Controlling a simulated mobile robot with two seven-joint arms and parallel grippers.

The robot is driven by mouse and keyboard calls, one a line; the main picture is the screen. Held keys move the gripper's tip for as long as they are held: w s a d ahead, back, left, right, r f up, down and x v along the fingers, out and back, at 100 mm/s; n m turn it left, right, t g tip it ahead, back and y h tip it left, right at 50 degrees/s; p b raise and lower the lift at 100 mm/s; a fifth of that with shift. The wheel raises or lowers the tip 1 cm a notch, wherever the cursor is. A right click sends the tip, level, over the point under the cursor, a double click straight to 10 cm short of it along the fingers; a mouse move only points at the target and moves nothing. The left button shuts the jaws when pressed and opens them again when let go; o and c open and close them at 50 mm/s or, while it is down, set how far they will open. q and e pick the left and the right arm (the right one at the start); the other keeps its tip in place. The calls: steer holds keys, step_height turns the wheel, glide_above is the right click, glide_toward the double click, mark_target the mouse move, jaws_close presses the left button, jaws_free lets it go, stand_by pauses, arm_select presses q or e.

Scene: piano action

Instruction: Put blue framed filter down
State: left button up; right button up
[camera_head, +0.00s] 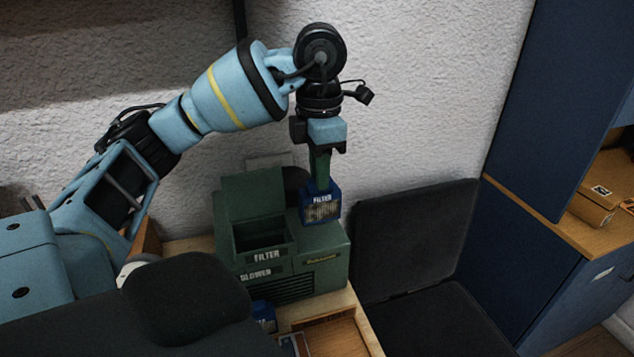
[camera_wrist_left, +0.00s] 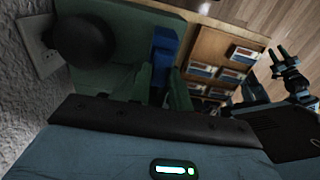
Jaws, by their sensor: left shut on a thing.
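The blue framed filter (camera_head: 321,209) has a blue frame, a pale pleated face and a FILTER label. My left gripper (camera_head: 320,180) points down and its green fingers are shut on the filter's top. The filter is upright, at the back right of the green machine (camera_head: 325,262); I cannot tell whether it touches the machine. In the left wrist view, the filter (camera_wrist_left: 163,45) shows as a blue block by the green fingers (camera_wrist_left: 162,82). The machine has an open compartment (camera_head: 262,233) labelled FILTER at its left, with a raised green lid (camera_head: 253,195) behind it.
A wooden tray (camera_head: 335,335) lies in front of the machine. Compartments with several blue-and-white items (camera_wrist_left: 215,70) show in the left wrist view. A dark folded case or seat (camera_head: 415,235) stands right of the machine. Dark parts, perhaps my right arm (camera_wrist_left: 287,70), show at the right there.

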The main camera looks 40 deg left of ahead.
mark_target(320, 199)
arm_select(q)
steer(key=shift+w+a, duration=0.15)
steer(key=shift+a, duration=0.25)
steer(key=f, duration=0.2)
steer(key=shift+a+f+b, duration=0.2)
steer(key=shift+f+b, duration=0.1)
steer(key=shift+f, duration=0.5)
steer(key=shift+d, duration=0.1)
steer(key=shift+f, duration=0.2)
steer(key=o, duration=0.8)
steer(key=shift+o, duration=0.2)
steer(key=shift+r, duration=0.15)
